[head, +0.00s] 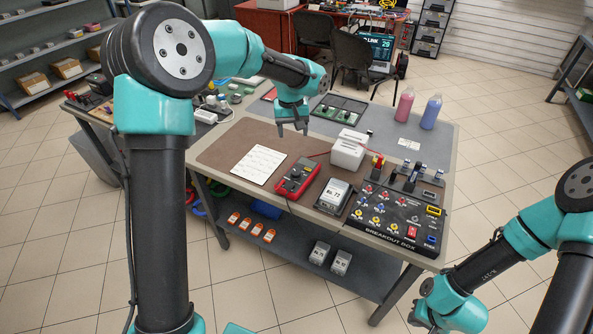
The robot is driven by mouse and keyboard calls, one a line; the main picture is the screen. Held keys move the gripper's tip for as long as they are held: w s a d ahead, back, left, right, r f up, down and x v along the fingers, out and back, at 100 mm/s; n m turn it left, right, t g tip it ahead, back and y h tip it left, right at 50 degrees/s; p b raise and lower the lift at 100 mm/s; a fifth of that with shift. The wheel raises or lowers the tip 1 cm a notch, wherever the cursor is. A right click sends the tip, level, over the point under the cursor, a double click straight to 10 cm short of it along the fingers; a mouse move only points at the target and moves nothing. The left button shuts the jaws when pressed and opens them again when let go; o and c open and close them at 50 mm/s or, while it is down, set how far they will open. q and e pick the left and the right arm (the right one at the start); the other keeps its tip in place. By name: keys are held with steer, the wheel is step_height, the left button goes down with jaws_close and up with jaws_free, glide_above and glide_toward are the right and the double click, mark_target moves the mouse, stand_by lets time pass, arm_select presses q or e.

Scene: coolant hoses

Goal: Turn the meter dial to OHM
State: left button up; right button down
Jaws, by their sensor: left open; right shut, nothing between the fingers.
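The red meter (299,177) lies on the brown mat of the workbench, near its front edge. Its dark round dial (295,174) is small in the head view, and I cannot read its setting. My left gripper (293,130) is open and empty, pointing down above the bench, behind the meter and apart from it. My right gripper (415,318) is shut and empty, low at the bottom right, in front of the bench and well away from the meter.
A breakout box (397,222) and a small dark-framed device (333,194) lie right of the meter. Pink (404,105) and blue (431,112) bottles stand at the back right.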

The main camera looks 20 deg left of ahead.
mark_target(296, 171)
arm_select(q)
steer(key=f, duration=1.7)
steer(key=shift+w+d+f, duration=0.1)
steer(key=shift+d+f, duration=0.05)
steer(key=shift+d, duration=0.2)
steer(key=shift+c, duration=0.4)
steer(key=c, duration=0.9)
steer(key=shift+o, duration=0.2)
